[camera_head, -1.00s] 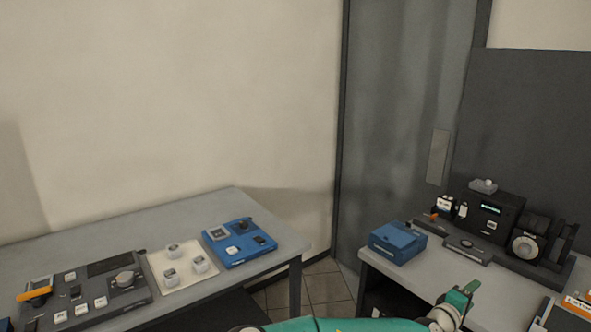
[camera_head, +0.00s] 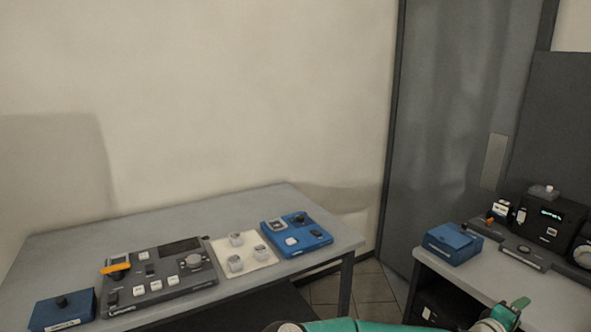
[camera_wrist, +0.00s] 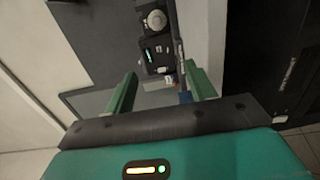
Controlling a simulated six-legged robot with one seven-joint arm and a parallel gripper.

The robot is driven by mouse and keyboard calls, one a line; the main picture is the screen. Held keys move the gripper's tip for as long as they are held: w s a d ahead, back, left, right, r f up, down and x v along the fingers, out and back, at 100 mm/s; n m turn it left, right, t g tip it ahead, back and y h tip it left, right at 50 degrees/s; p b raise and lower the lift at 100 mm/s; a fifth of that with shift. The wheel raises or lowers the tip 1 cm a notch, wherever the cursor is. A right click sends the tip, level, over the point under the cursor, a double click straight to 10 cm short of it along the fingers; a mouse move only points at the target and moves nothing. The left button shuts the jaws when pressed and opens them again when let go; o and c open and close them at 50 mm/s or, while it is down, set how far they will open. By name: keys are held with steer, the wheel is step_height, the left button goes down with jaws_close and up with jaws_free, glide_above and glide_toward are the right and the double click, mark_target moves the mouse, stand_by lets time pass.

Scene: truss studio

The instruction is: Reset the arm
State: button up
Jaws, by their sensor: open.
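My gripper (camera_wrist: 161,92) is open in the wrist view, its two green fingers wide apart with nothing between them. Beyond the fingers that view shows the right-hand table with a black device (camera_wrist: 155,52). In the head view my green arm lies low along the bottom edge, and its gripper end (camera_head: 512,312) shows at the lower right, in front of the right table (camera_head: 480,288). The fingers are too small there to make out well.
The left table (camera_head: 330,240) bears a grey control panel (camera_head: 165,275), a white tray (camera_head: 262,262) with small white pieces, a blue panel (camera_head: 305,240) and a blue box (camera_head: 62,310). A blue box (camera_head: 452,243) stands on the right table. Floor (camera_head: 345,290) shows between the tables.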

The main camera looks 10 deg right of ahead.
steer(key=s+a+f+m+g+y, duration=0.2)
steer(key=s+a+f+m+y, duration=0.1)
steer(key=f, duration=0.3)
steer(key=s+a+f+m+g+y, duration=0.2)
steer(key=a+f+m+y, duration=0.1)
steer(key=f, duration=0.3)
steer(key=w+a+m+y, duration=0.15)
steer(key=a+y, duration=0.45)
steer(key=a, duration=0.8)
steer(key=s+a+r+t+y, duration=0.15)
steer(key=a+r+y, duration=0.25)
steer(key=a+r, duration=0.95)
steer(key=s+a+r+n+t, duration=0.2)
steer(key=s+a+r+n, duration=0.1)
steer(key=s+a+r, duration=0.8)
steer(key=shift+s+a+r+y, duration=0.3)
steer(key=shift+s+a+r, duration=0.05)
steer(key=shift+s+r, duration=0.35)
steer(key=shift+n, duration=0.25)
